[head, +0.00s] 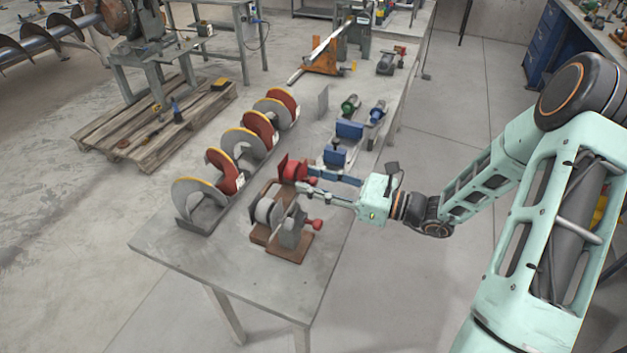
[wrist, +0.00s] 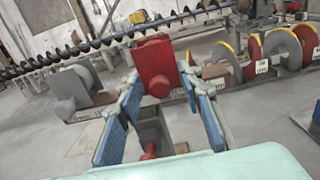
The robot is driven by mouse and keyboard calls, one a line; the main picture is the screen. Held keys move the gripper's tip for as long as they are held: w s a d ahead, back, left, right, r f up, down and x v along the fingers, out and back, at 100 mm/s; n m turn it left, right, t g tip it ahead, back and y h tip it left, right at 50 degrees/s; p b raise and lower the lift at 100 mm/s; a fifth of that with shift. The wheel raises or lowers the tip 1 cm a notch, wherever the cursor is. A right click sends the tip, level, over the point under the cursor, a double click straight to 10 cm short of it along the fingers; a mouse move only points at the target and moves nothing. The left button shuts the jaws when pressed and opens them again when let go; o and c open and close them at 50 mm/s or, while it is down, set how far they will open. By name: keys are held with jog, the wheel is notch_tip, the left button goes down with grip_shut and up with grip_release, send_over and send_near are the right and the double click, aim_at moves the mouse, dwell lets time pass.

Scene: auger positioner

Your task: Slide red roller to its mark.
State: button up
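The red roller (head: 291,170) sits on a brown base on the near bench, toward its far end. In the wrist view the red roller (wrist: 154,66) is straight ahead, upright, with its block between my two blue-padded fingers. My gripper (head: 309,186) reaches in from the right. In the wrist view my gripper (wrist: 160,84) is open, with one finger on each side of the red part; I cannot tell whether either touches it. A grey roller (head: 265,211) stands nearer on the same base; it also shows at left in the wrist view (wrist: 75,88). I cannot make out the mark.
A red knob (head: 317,224) sticks out right of the grey stand. Blue blocks (head: 349,130) stand behind the red roller. The bench's near end (head: 220,265) is clear.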

jog(key=v, duration=1.2)
dwell(0.3)
